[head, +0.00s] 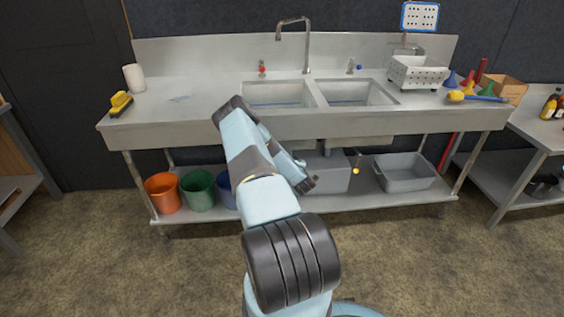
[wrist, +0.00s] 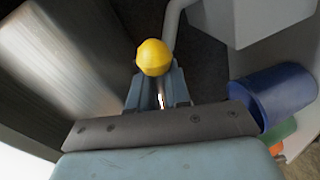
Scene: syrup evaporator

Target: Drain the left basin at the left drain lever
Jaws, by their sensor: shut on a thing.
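The left basin (head: 275,96) of the steel sink shows a thin blue band inside; I cannot tell its water level. My gripper (wrist: 158,82) is under the sink, with its fingers shut on the left drain lever (wrist: 153,57). The lever's yellow ball knob sticks out just past the fingertips, and its rod shows between them. In the head view my arm hides the left lever and the fingers. The other drain lever, with a yellow knob (head: 356,171), hangs under the right basin (head: 352,94).
On the lower shelf stand an orange bucket (head: 161,192), a green bucket (head: 198,189) and a blue bucket (wrist: 275,92), partly behind my arm. A grey tub (head: 404,173) is at the right. A pale pipe (wrist: 172,25) runs close beyond the knob. The floor in front is clear.

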